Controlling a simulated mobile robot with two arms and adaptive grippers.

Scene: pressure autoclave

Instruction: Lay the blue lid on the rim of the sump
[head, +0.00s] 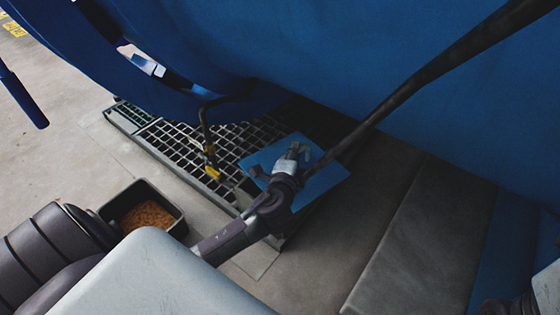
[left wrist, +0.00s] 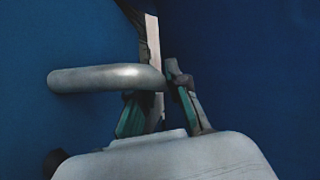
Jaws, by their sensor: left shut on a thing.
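The blue lid (head: 322,180) is a flat square plate in the middle of the head view, over the right end of the floor grating. My left gripper (head: 292,154) is above the lid and partly covers it. In the left wrist view the fingers (left wrist: 160,98) are shut on a grey bar-shaped handle (left wrist: 105,78), with blue surfaces behind it. I cannot tell whether the lid touches anything below. The sump's rim is not clearly seen; the lid and my arm cover that area.
The big blue autoclave body (head: 400,80) overhangs the area. A dark pipe (head: 430,72) slopes down close to the lid. A yellow-handled valve (head: 211,165) stands over the grating (head: 180,143). A black tray (head: 172,212) with brown granules sits on the floor at left.

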